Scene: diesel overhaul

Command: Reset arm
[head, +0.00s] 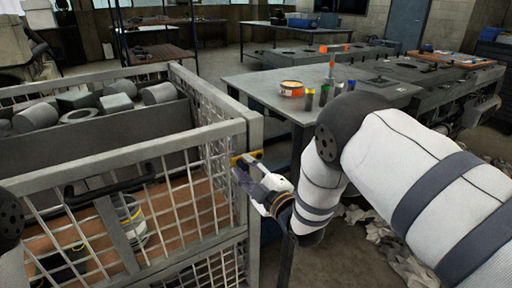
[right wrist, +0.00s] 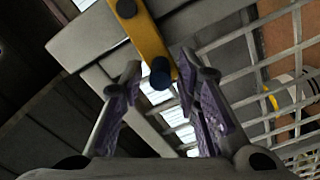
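My right arm (head: 395,165) reaches in from the right in the head view. Its gripper (head: 246,174) is at the corner post of the wire cage, close to a yellow latch (head: 246,158). In the right wrist view the two purple-padded fingers (right wrist: 160,95) stand apart. The yellow latch bar (right wrist: 148,35) with a dark blue knob (right wrist: 159,72) shows between and beyond the fingertips. Nothing is visibly gripped, and I cannot tell whether a finger touches the latch. My left gripper is not in view.
The grey wire cage (head: 183,143) fills the left, with metal parts (head: 118,87) in its upper bin and a bucket (head: 130,222) inside below. A workbench (head: 262,87) with an orange tape roll (head: 292,88) and small coloured items stands behind my arm. Crumpled paper (head: 385,238) lies on the floor.

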